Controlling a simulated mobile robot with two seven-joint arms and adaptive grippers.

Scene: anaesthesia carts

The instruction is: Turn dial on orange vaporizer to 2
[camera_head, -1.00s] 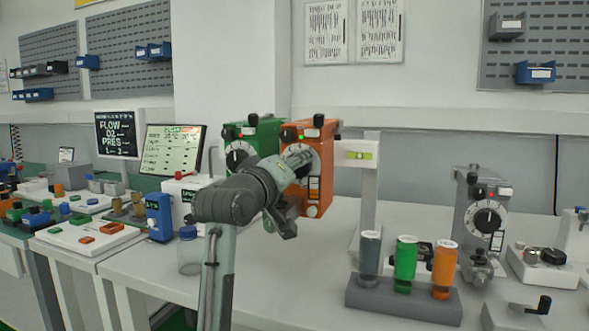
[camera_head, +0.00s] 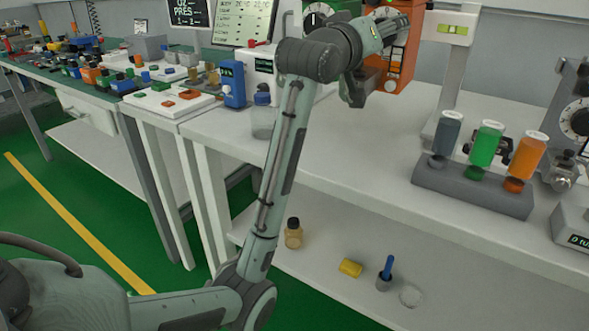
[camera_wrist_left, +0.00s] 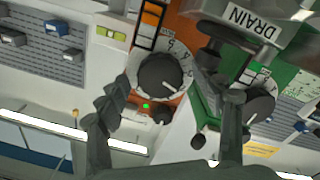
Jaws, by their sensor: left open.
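The orange vaporizer (camera_head: 402,69) stands at the back of the white bench, its top cut off in the head view. Its black dial knob (camera_wrist_left: 163,76) on a white numbered disc faces the left wrist camera. The wrist view is roughly upside down, and I cannot read the dial's setting for sure. My left gripper (camera_wrist_left: 165,112) is open, with one finger on each side of the knob in the picture and nothing held. I cannot tell whether a finger touches it. In the head view the wrist and gripper (camera_head: 375,70) cover part of the vaporizer's front. My right gripper is not in view.
The green vaporizer (camera_wrist_left: 290,82) with its own dial stands right beside the orange one. A grey rack (camera_head: 470,189) of coloured bottles stands right of my arm. A blue-capped jar (camera_head: 262,117) stands near the bench's left edge. The bench front between is clear.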

